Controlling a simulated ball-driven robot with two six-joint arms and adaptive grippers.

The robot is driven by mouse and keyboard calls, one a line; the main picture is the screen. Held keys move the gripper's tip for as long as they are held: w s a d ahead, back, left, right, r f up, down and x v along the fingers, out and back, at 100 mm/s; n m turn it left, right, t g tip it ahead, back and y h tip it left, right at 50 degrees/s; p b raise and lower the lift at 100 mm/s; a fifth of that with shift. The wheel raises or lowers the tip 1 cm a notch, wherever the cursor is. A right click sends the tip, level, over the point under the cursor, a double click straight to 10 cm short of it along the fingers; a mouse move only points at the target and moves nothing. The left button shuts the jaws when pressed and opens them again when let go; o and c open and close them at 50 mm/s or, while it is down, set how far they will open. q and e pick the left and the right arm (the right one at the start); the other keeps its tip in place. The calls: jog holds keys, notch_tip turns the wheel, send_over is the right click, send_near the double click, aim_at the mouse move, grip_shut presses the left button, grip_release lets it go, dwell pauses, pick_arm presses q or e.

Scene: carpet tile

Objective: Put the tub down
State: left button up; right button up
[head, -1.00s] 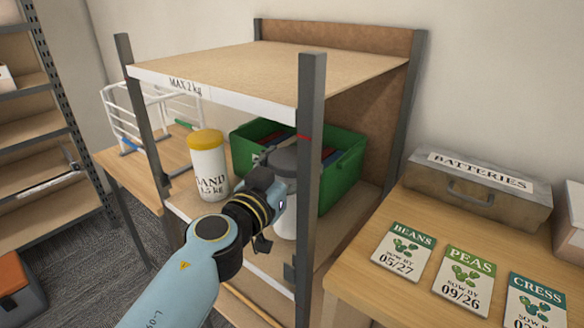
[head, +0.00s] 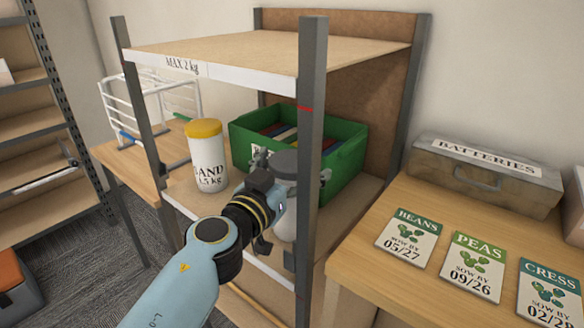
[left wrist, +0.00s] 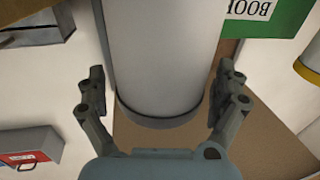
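The white tub with a grey lid (head: 284,165) is upright at the front right of the rack's middle shelf (head: 190,198), behind the front post. My left gripper and the post partly hide it, and its foot is hard to see. My left gripper (head: 292,168) is around the tub with its fingers spread to either side. In the left wrist view the tub (left wrist: 165,55) is between the two fingers (left wrist: 160,100), with gaps on both sides. My right gripper is not in view.
A yellow-lidded sand tub (head: 206,160) stands left on the same shelf. A green crate (head: 345,160) is behind. The top board (head: 270,62), marked MAX 2 kg, hangs over the shelf, and a grey post (head: 308,150) is close to my gripper. Seed packets (head: 407,236) lie right.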

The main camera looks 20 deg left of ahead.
aim_at(281, 179)
pick_arm(q)
jog(key=shift+r, duration=0.15)
jog(key=s, duration=0.5)
jog(key=s+a, duration=0.1)
jog(key=s, duration=0.1)
jog(key=shift+s+p, duration=0.15)
jog(key=shift+p, duration=0.15)
